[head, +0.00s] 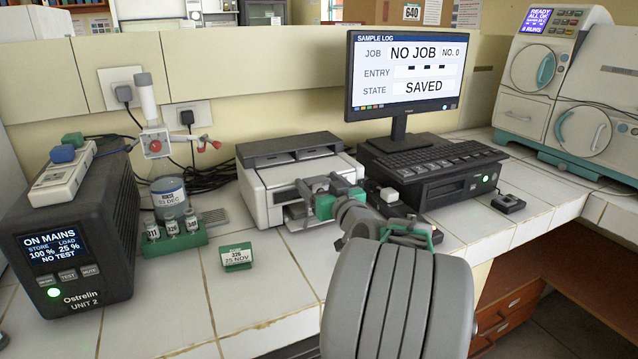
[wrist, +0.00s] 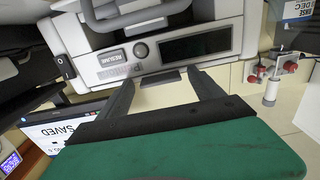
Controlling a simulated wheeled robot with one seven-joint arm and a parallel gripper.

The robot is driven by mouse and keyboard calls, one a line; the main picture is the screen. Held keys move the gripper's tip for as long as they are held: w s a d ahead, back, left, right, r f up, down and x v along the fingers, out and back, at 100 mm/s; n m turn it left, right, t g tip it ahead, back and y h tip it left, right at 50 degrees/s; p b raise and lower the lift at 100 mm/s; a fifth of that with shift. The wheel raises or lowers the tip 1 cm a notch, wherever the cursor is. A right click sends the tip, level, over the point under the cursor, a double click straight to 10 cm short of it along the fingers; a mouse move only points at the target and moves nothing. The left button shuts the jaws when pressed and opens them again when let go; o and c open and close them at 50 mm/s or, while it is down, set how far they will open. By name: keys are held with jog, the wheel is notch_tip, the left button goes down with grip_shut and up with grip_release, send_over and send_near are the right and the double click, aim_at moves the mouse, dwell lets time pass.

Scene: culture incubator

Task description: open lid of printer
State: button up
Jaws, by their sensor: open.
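The printer (head: 265,193) is a pale box with a dark grey lid (head: 288,149) on top, and the lid looks closed. In the wrist view the printer's pale panel (wrist: 192,47) fills the top, turned over, with a dark display and buttons. My gripper (head: 318,184) is at the printer's front right and covers part of it. In the wrist view my gripper (wrist: 162,84) has its two fingers apart, with nothing held between them. A small dark tab (wrist: 160,78) on the printer shows between the fingertips; contact cannot be told.
A monitor (head: 405,72) and keyboard (head: 432,160) on a dark computer case stand right of the printer. A power unit (head: 70,235), a green vial rack (head: 176,240) and a green labelled block (head: 236,257) are at left. Tiles in front of the printer are partly clear.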

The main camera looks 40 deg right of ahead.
jog(key=shift+c, duration=0.2)
grip_shut()
dwell(0.6)
